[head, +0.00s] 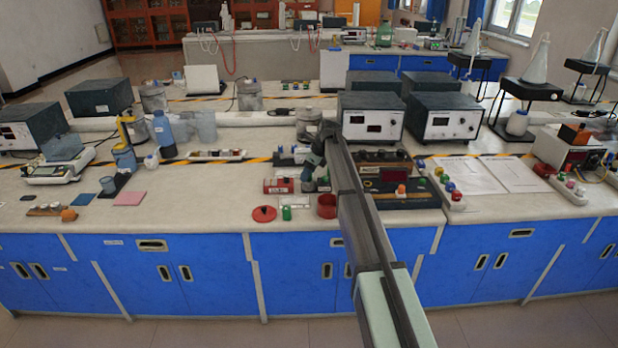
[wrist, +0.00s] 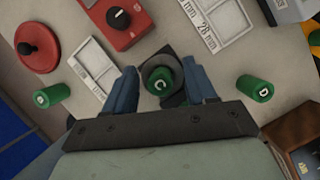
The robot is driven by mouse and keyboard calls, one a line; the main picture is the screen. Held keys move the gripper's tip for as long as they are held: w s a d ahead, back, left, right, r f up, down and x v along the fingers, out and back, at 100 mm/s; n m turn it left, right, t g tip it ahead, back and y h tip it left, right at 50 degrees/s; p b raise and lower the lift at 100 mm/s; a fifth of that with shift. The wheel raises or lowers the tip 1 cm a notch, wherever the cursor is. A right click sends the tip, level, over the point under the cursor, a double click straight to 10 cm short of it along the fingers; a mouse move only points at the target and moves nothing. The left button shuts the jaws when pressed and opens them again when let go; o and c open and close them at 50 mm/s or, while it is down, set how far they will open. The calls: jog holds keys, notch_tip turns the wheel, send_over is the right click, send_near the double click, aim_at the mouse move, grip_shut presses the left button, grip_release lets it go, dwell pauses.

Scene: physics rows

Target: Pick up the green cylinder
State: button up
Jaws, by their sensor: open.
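Three green cylinders show in the wrist view. One green cylinder (wrist: 160,78), with a white letter on its top, stands on a dark square piece between the two fingers of my gripper (wrist: 161,90). The fingers are apart, one on each side of it, with a gap visible to each. Another green cylinder (wrist: 52,96) lies left of the fingers, and a third (wrist: 255,88), lettered D, is to the right. In the head view my gripper (head: 312,178) is low over the bench, and a green cylinder (head: 286,213) stands near the front edge. My arm hides part of the area.
A red box with a black knob (wrist: 118,20) and a red disc with a black knob (wrist: 38,46) are near the gripper.

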grip_shut()
dwell(0.3)
jog(key=shift+r, duration=0.6)
notch_tip(320, 180, up, 2)
jog(key=shift+r, duration=0.25)
jog(key=s+d, duration=0.4)
jog(key=d, duration=0.4)
jog(key=s+d, duration=0.4)
jog(key=d, duration=0.3)
jog(key=s+a, duration=0.6)
jog(key=a, duration=0.2)
jog(key=shift+s+a+f, duration=0.15)
jog(key=shift+s+a, duration=0.1)
jog(key=shift+a, duration=0.1)
